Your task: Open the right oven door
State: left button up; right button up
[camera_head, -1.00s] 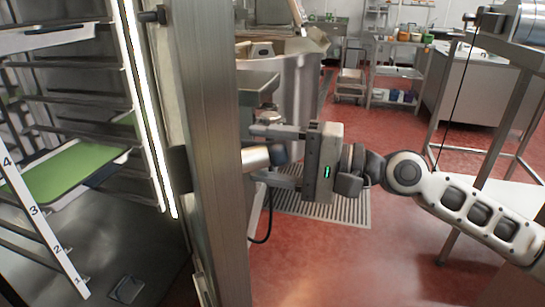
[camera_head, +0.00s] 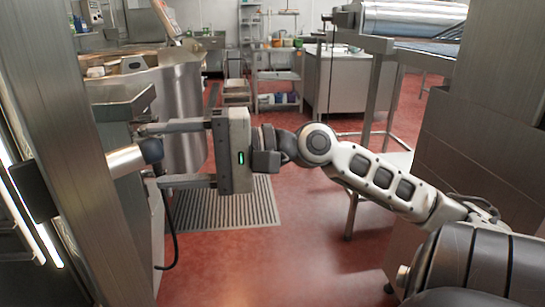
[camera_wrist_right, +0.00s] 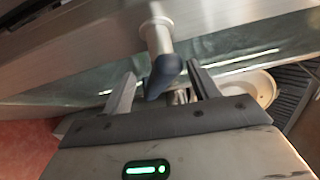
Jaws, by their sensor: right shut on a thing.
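The oven door (camera_head: 62,130) stands at the left of the head view as a tall steel panel seen nearly edge-on. Its handle (camera_head: 125,160) is a metal bar with a dark rounded end, sticking out to the right. My right gripper (camera_head: 148,154) reaches it from the right, one finger above and one below, and is shut on the handle. In the right wrist view the handle (camera_wrist_right: 160,40) comes down from the door, its dark end between the two fingers. How closely the fingers touch it is hard to see. My left gripper is not in view.
A steel kettle (camera_head: 185,100) stands behind the gripper, with a floor grate (camera_head: 225,205) in front of it. A steel table (camera_head: 375,100) and shelves (camera_head: 276,75) are farther back. A steel cabinet (camera_head: 490,135) rises at the right. Red floor (camera_head: 300,250) is open in the middle.

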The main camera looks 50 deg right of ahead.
jog(key=v, duration=1.3)
jog(key=shift+d+b, duration=0.2)
jog(key=shift+b, duration=0.1)
dwell(0.5)
jog(key=shift+s+f, duration=0.1)
jog(key=shift+s, duration=0.05)
jog(key=shift+p, duration=0.35)
dwell(0.3)
